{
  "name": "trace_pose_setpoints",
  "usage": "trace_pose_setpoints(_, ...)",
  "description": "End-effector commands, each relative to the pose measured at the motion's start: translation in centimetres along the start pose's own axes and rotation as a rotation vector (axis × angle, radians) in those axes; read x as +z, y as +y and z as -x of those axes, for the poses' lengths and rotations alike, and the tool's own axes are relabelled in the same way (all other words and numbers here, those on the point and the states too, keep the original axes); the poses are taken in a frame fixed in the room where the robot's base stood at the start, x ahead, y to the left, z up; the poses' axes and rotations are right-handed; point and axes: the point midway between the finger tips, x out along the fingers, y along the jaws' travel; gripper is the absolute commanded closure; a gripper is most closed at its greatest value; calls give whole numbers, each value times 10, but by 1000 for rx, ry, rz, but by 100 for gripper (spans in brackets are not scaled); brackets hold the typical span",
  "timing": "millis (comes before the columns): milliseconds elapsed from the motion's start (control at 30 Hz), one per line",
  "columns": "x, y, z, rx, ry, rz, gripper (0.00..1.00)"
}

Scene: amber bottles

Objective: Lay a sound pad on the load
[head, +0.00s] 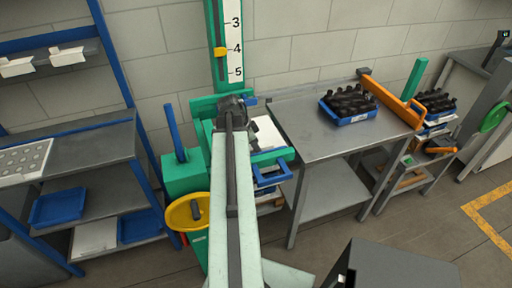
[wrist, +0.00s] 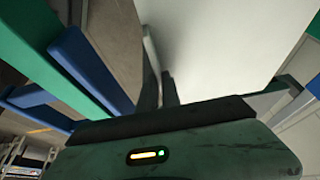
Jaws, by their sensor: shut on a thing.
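My gripper (head: 236,99) is at the far end of my outstretched arm, in front of the green press-like stand (head: 183,178). In the wrist view my gripper (wrist: 162,88) is shut on a thin white pad (wrist: 225,45), which fills the upper middle. The pad shows in the head view as a white piece (head: 267,133) just right of my gripper, over the blue-sided part of the stand. My arm hides much of the stand's middle. I cannot make out a load under the pad, nor whether the pad touches anything.
A scale with a yellow pointer (head: 220,51) rises behind my gripper. A yellow handwheel (head: 187,212) is at lower left. A grey table (head: 318,136) holds a blue tray (head: 349,119) of dark bottles. A blue-framed rack (head: 88,146) stands left.

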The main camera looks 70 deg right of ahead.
Motion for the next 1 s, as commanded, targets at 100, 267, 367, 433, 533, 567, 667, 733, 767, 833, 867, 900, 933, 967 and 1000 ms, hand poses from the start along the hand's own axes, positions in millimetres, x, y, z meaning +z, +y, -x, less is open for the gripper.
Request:
trace_pose_setpoints(100, 1, 0, -3, 0, 0, 0, 100)
trace_pose_setpoints(267, 1, 0, -3, 0, 0, 0, 67)
trace_pose_setpoints(367, 1, 0, -3, 0, 0, 0, 67)
trace_pose_setpoints(433, 1, 0, -3, 0, 0, 0, 67)
trace_pose_setpoints(533, 1, 0, -3, 0, 0, 0, 67)
trace_pose_setpoints(567, 1, 0, -3, 0, 0, 0, 67)
trace_pose_setpoints(667, 1, 0, 2, 0, 0, 0, 67)
trace_pose_setpoints(733, 0, 0, 9, 0, 0, 0, 67)
trace_pose_setpoints(767, 0, 0, 13, 0, 0, 0, 67)
trace_pose_setpoints(833, -1, 0, 25, 0, 0, 1, 67)
trace_pose_setpoints(867, -2, 0, 31, 0, 0, 1, 67)
trace_pose_setpoints(900, -2, 0, 39, 0, 0, 1, 67)
trace_pose_setpoints(933, -2, 0, 45, 0, 0, 1, 67)
trace_pose_setpoints(967, -2, 0, 51, 0, 0, 2, 67)
trace_pose_setpoints(1000, -2, 0, 59, 0, 0, 2, 67)
